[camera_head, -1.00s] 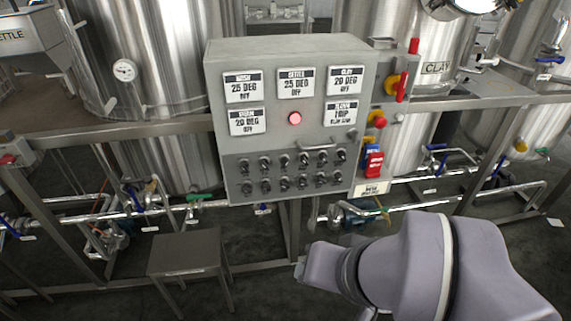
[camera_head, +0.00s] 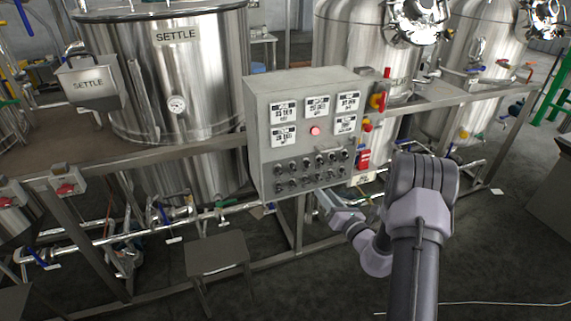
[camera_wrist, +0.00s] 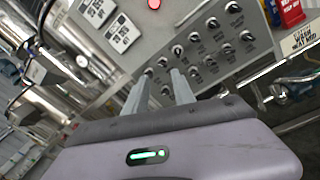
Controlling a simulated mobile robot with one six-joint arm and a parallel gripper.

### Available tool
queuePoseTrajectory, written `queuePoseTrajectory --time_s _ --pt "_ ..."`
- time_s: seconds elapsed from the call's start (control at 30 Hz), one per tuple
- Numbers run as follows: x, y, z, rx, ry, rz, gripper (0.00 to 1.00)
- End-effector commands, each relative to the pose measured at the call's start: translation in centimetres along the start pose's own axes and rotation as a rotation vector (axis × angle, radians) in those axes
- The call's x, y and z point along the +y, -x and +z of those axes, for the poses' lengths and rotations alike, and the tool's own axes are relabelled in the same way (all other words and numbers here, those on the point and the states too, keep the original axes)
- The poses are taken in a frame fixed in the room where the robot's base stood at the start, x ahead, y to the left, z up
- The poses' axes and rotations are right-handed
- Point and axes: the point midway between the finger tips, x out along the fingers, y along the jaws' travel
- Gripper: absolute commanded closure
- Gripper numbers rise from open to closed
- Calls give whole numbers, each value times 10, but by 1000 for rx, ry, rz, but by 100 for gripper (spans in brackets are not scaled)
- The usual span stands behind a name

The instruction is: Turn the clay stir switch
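A grey control panel (camera_head: 258,140) carries two rows of small black rotary switches (camera_head: 312,170) below its white displays. The labels under the switches are too small to read, so I cannot tell which is the clay stir switch. The upper right display (camera_head: 348,102) is the clay one. My gripper (camera_head: 321,196) is just below and in front of the panel's lower edge. In the wrist view, the two parallel fingers (camera_wrist: 158,82) stand apart with a gap, empty, pointing toward the switch rows (camera_wrist: 205,50). Contact with a switch cannot be made out.
A red light (camera_head: 315,131) glows among the displays. Steel tanks (camera_head: 185,80) stand behind the rail. A small metal stool (camera_head: 217,253) stands on the floor at the lower left of the panel.

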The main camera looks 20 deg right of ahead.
Motion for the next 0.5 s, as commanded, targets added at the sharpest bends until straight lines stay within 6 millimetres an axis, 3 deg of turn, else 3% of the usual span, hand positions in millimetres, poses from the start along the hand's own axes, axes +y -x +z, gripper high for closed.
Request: queuePoseTrajectory --time_s 0.07,0.17,0.5 --pt "-26 8 -4 -32 -38 -71 69" --pt "-35 1 -8 -44 -47 -90 69" --pt "-41 -96 -7 -41 -43 -83 69"
